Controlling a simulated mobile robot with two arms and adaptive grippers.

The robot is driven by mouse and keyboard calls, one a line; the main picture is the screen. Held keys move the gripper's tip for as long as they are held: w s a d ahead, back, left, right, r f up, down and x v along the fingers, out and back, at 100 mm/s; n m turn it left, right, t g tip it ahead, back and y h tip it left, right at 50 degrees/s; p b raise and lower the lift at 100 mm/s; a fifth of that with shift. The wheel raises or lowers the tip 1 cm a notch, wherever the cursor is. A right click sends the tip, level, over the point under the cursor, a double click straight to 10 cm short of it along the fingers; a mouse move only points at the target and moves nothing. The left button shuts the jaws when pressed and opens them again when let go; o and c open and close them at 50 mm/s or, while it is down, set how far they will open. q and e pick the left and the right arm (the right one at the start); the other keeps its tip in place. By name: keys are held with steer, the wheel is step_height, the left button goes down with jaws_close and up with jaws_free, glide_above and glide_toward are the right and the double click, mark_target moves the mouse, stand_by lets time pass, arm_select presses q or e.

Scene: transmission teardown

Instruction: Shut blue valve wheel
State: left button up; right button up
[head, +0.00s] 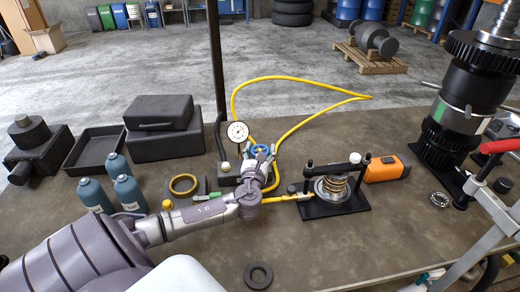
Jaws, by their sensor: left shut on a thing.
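The small blue valve wheel (259,149) sits beside a round white dial gauge (238,132) near the middle of the bench, where yellow hoses meet. My left gripper (262,155) reaches over from the left and is shut on the wheel. Its fingers and wrist hide the wheel's near part and most of the valve body below. My right gripper is not in view.
A black press frame with a coil spring (332,186) and an orange tool (386,169) stand right of the wheel. The dark gear stack (462,110) stands far right.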

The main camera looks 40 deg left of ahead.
arm_select(q)
steer(key=m+t+h, duration=0.1)
steer(key=m+h+b, duration=0.1)
steer(key=h, duration=0.1)
steer(key=shift+f+t+b, duration=0.2)
steer(key=shift+t+b, duration=0.1)
steer(key=shift+t, duration=0.1)
steer(key=shift+d+r+m+h+b, duration=0.1)
steer(key=shift+m+h+b, duration=0.2)
steer(key=shift+m+h, duration=0.4)
steer(key=shift+t, duration=0.3)
steer(key=o, duration=1.2)
steer(key=shift+r, duration=0.1)
steer(key=shift+c, duration=0.2)
steer(key=shift+s, duration=0.1)
steer(key=v, duration=1.1)
steer(key=shift+s, duration=0.4)
